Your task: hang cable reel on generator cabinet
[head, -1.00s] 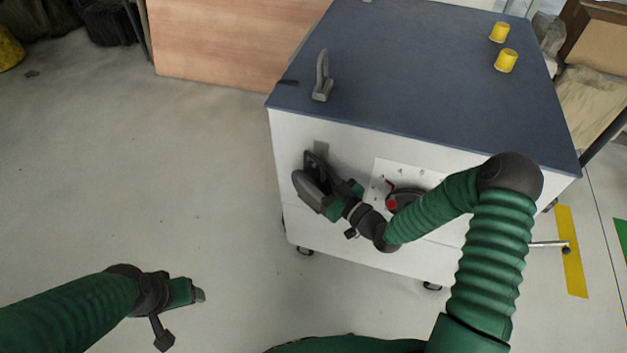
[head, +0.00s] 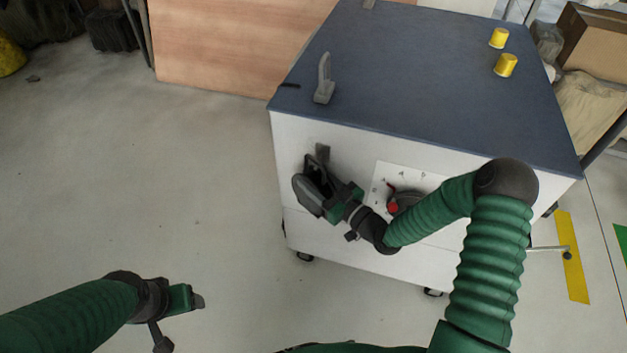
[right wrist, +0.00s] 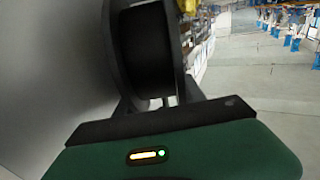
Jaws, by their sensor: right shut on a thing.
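The generator cabinet (head: 440,100) is a white box with a dark blue top, standing on castors. A grey hook or bracket (head: 323,153) shows on its front face near the upper left. The cable reel (head: 312,190) is dark grey and black, in front of that face just below the bracket. My right gripper (head: 332,203) is shut on the reel; in the right wrist view the reel (right wrist: 147,50) stands between the fingers, close to a grey surface. Whether the reel touches the bracket cannot be told. My left gripper (head: 195,299) is low at left, away from the cabinet; its jaw opening is unclear.
A panel with a red handle (head: 392,207) is on the cabinet front, partly behind my right arm. A wooden board (head: 215,45) stands behind.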

